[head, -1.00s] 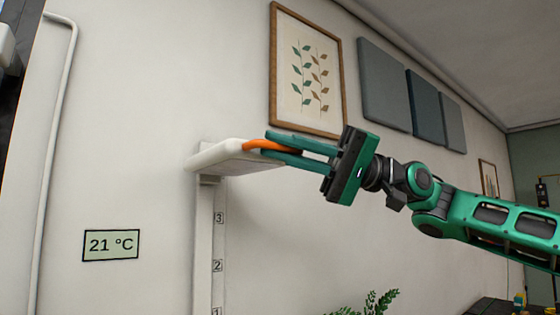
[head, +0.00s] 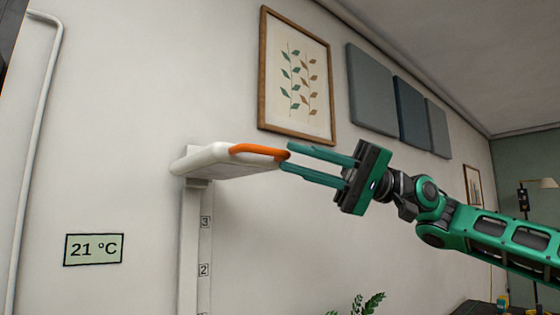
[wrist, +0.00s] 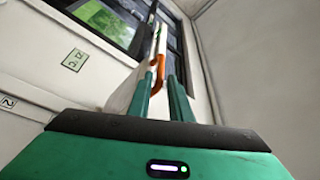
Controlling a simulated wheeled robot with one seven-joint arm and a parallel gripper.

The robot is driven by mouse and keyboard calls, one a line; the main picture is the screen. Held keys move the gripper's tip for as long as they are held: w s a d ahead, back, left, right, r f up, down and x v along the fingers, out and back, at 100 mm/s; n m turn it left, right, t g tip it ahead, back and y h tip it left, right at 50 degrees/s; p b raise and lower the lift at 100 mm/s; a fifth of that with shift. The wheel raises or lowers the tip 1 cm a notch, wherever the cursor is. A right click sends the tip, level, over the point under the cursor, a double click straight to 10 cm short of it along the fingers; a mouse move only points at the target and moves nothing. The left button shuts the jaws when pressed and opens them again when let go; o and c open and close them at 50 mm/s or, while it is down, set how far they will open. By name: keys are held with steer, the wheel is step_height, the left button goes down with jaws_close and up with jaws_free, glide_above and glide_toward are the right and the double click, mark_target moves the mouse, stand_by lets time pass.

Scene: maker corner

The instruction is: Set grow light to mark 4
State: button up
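The grow light (head: 205,160) is a white flat lamp head on a pale upright wall rail (head: 190,245), with an orange handle (head: 258,151) along its edge. Marks 3 (head: 205,222) and 2 (head: 203,270) show on the rail below the lamp; no mark 4 is visible. My gripper (head: 285,158) is to the right of the lamp, its fingers apart and its tips at the right end of the handle. In the wrist view the handle (wrist: 158,72) shows by the tips of the two spread fingers; contact cannot be told.
A sign reading 21 °C (head: 94,249) hangs on the wall at lower left. A framed leaf print (head: 296,77) and grey-blue panels (head: 371,88) hang above and behind my arm. A plant (head: 370,303) stands below. The space under my gripper is clear.

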steer(key=v, duration=0.5)
stand_by(0.4)
